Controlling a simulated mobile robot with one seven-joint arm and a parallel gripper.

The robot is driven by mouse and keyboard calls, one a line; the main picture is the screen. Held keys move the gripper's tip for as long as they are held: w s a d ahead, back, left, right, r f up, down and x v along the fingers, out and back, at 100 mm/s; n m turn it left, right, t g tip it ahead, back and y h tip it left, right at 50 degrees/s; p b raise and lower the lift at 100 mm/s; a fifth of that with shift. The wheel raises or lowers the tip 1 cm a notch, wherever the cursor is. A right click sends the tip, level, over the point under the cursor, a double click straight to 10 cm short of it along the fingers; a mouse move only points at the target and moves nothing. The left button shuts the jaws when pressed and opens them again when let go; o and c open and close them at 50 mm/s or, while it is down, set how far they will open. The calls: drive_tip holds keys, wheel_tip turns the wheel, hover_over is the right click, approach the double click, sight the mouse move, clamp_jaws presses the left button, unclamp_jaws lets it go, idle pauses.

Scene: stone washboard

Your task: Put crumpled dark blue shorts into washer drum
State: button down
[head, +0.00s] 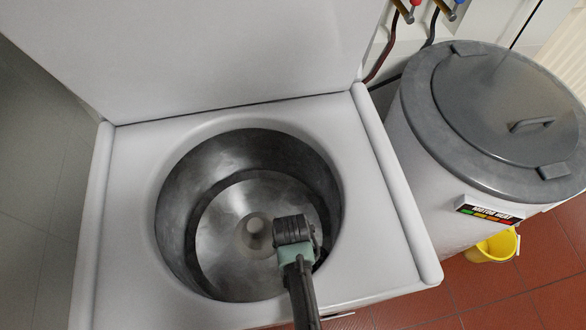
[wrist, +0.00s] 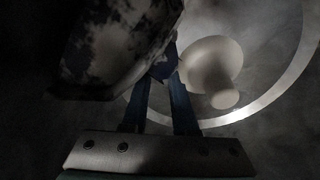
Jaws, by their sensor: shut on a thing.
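The washer drum (head: 215,240) is an open, round metal tub with a pale post (head: 258,232) at its centre. My gripper (head: 293,232) is over the right part of the drum opening, pointing down into it; its fingertips are hidden there. In the wrist view, my gripper (wrist: 165,60) is shut on a dark, crumpled cloth with pale blotches, which I take for the dark blue shorts (wrist: 115,40). The cloth hangs at the upper left of the fingers. The pale post (wrist: 212,68) shows just right of them. The shorts do not show in the head view.
The washer's raised white lid (head: 220,50) stands behind the opening. A white rim (head: 385,190) surrounds the drum. A grey-lidded round tub (head: 490,110) stands close on the right, with a yellow bucket (head: 492,247) by its foot on red tiles.

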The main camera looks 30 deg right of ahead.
drive_tip(key=shift+s+a+f, duration=0.15)
drive_tip(key=shift+s+f, duration=0.4)
drive_tip(key=shift+f, duration=0.05)
drive_tip(key=c, duration=0.8)
unclamp_jaws()
drive_tip(key=shift+o, duration=0.2)
drive_tip(key=shift+a, duration=0.1)
wheel_tip(320, 180, up, 31)
drive_tip(key=p, duration=2.9)
drive_tip(key=shift+w, duration=0.25)
drive_tip(key=shift+f, duration=0.1)
